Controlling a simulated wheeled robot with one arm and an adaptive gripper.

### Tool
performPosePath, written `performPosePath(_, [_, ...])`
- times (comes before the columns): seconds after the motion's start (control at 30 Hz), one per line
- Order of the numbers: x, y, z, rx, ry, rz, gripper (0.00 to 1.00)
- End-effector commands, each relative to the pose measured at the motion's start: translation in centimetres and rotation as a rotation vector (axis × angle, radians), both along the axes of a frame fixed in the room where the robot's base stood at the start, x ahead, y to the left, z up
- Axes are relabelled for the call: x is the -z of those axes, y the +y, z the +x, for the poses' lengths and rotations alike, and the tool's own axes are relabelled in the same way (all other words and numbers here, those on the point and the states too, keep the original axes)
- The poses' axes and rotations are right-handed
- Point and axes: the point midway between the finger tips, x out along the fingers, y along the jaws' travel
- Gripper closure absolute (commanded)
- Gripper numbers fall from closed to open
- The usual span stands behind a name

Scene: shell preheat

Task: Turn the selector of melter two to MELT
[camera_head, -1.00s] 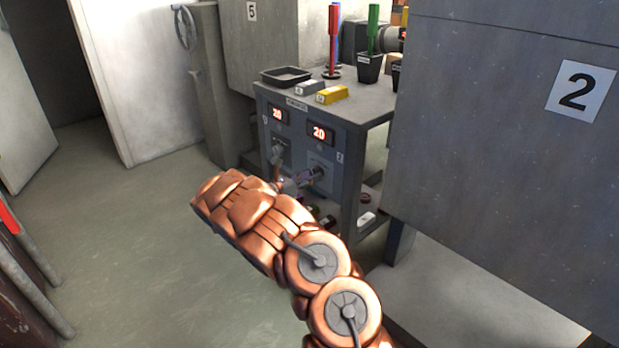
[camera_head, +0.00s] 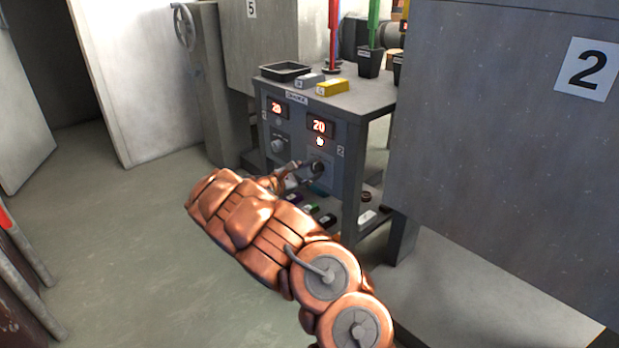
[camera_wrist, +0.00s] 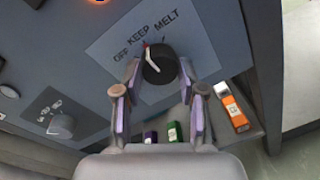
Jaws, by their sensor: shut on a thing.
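The selector of melter two is a black round knob (camera_wrist: 160,66) on a grey plate marked OFF, KEEP and MELT in the wrist view. Its white pointer has a red tip, which lies by KEEP. My gripper (camera_wrist: 158,78) has one finger on each side of the knob and is shut on it. In the head view the selector (camera_head: 317,169) is on the right half of the cabinet front, beside the label 2, with my gripper (camera_head: 304,172) at it. Above it are a red display (camera_head: 320,126) reading 20 and a small lit lamp (camera_head: 320,141).
Melter one's knob (camera_wrist: 62,126) is to the left on the same panel (camera_head: 297,140). A lower shelf holds small blocks, among them an orange-and-white one (camera_wrist: 236,113). A black tray (camera_head: 285,72) and bars lie on top. The large grey cabinet (camera_head: 500,130) stands close on the right.

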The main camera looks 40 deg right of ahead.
Motion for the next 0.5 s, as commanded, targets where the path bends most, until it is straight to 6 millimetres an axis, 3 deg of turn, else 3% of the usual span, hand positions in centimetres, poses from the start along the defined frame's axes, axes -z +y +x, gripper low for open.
performPosePath(0.5, [0.38,-0.03,-0.11,-0.001,-0.484,-0.014,0.95])
